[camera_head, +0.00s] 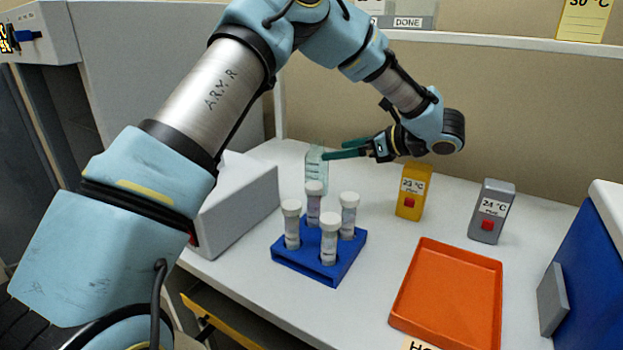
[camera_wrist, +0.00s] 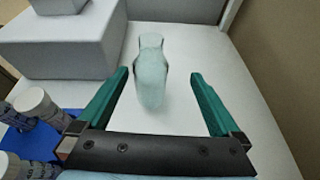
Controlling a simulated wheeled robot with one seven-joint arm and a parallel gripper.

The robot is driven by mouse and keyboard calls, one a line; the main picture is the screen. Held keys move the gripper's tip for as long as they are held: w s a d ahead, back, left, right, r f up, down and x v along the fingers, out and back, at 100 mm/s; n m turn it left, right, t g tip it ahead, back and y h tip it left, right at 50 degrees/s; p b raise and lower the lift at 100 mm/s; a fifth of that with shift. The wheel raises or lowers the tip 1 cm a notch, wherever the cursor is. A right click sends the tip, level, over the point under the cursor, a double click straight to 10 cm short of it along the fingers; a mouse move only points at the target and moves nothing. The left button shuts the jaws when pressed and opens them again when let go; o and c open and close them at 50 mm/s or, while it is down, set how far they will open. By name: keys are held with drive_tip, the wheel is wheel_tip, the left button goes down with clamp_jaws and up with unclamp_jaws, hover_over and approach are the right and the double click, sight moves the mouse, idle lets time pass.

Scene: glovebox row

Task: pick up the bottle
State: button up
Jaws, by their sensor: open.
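The bottle (camera_head: 316,168) is clear, pale green and stands on the white bench behind the blue rack. In the wrist view the bottle (camera_wrist: 151,75) lies ahead, between the lines of the two fingers. My gripper (camera_head: 340,154) has green fingers and reaches in from the right at the bottle's upper part. The gripper also shows in the wrist view (camera_wrist: 160,78), with its fingers wide apart and nothing clamped between them. I cannot tell whether a finger touches the bottle.
A blue rack (camera_head: 290,262) with several white-capped tubes stands in front of the bottle. A grey box (camera_head: 235,205) is to the left. Yellow (camera_head: 411,205) and grey (camera_head: 491,212) temperature units and an orange tray (camera_head: 450,295) are to the right.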

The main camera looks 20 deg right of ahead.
sight(307, 164)
drive_tip(key=shift+n+y, duration=0.3)
drive_tip(key=shift+n, duration=0.2)
drive_tip(key=w+a+f, duration=0.1)
drive_tip(key=w+a+f+p, duration=0.1)
drive_tip(key=w+a+f, duration=0.1)
drive_tip(key=shift+a+f, duration=0.1)
drive_tip(key=shift+f, duration=0.15)
drive_tip(key=shift+g, duration=0.3)
drive_tip(key=p+x, duration=0.3)
drive_tip(key=x, duration=0.1)
drive_tip(key=shift+w+a+f, duration=0.15)
drive_tip(key=shift+a, duration=0.25)
drive_tip(key=shift+w+a+f, duration=0.15)
drive_tip(key=shift+w, duration=0.05)
clamp_jaws()
